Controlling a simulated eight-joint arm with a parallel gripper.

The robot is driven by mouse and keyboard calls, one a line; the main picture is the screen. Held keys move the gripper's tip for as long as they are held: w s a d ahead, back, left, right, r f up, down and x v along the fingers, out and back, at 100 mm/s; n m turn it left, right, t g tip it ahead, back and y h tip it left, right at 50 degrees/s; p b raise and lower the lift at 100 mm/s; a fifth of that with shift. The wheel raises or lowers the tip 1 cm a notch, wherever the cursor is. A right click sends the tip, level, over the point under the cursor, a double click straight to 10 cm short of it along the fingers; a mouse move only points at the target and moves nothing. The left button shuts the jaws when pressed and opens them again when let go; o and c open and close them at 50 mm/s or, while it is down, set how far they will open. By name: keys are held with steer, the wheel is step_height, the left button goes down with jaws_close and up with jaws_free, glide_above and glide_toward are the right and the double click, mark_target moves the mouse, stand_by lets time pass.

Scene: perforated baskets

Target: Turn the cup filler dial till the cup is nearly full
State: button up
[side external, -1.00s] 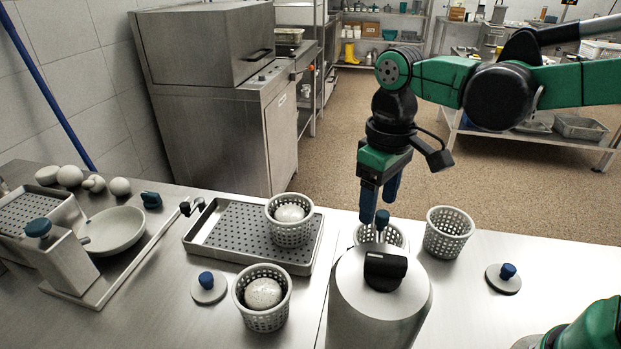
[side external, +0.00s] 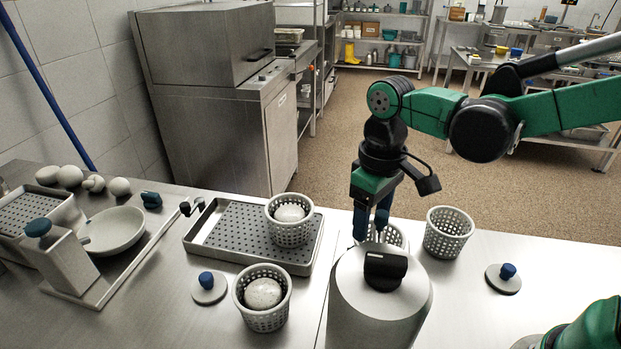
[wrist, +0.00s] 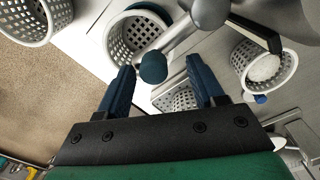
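The cup filler is a pale cylinder (side external: 375,305) with a black top piece (side external: 385,264). Its dial shows as a dark blue knob (side external: 381,217) on a stem in the side view, and as a rounded blue knob (wrist: 153,67) on a grey rod in the wrist view. My gripper (wrist: 163,78) is open, its blue fingers on either side of the knob with gaps visible in the wrist view. In the side view my gripper (side external: 371,225) is low over the filler.
Another basket (side external: 448,232) stands to the right. Blue-knobbed lids (side external: 209,288) (side external: 503,279) lie on the bench.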

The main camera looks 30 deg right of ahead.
stand_by(0.4)
steer(key=shift+r, duration=0.1)
steer(key=shift+c, duration=0.6)
step_height(320, 180, up, 16)
steer(key=n, duration=0.6)
glide_above(387, 258)
step_height(387, 258, down, 4)
steer(key=shift+r, duration=0.2)
steer(key=shift+f, duration=3)
jaws_close()
